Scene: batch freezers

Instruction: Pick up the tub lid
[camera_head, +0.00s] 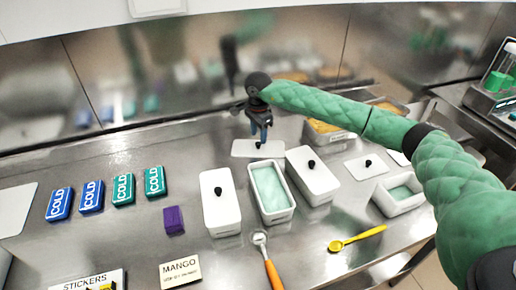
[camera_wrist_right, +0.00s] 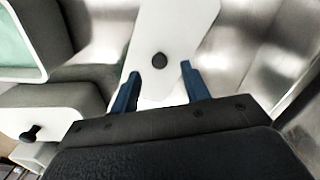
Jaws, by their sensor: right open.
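A flat white tub lid (camera_head: 240,151) with a black knob (camera_wrist_right: 158,60) lies on the steel counter behind the open tub. My right gripper (camera_head: 260,138) points down over this lid. In the right wrist view, the blue fingers of my right gripper (camera_wrist_right: 160,71) are apart, with the knob between and slightly beyond their tips. I cannot tell whether the fingers touch the lid. The open white tub (camera_head: 291,209) holds pale green contents. My left gripper is out of view.
Two lidded white tubs, left (camera_head: 220,215) and right (camera_head: 325,186), flank the open tub. A smaller open tub (camera_head: 408,208) stands right. A purple block (camera_head: 174,219), orange-handled scoop (camera_head: 272,274) and yellow scoop (camera_head: 360,238) lie in front. Several COLD packs (camera_head: 92,196) lie left.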

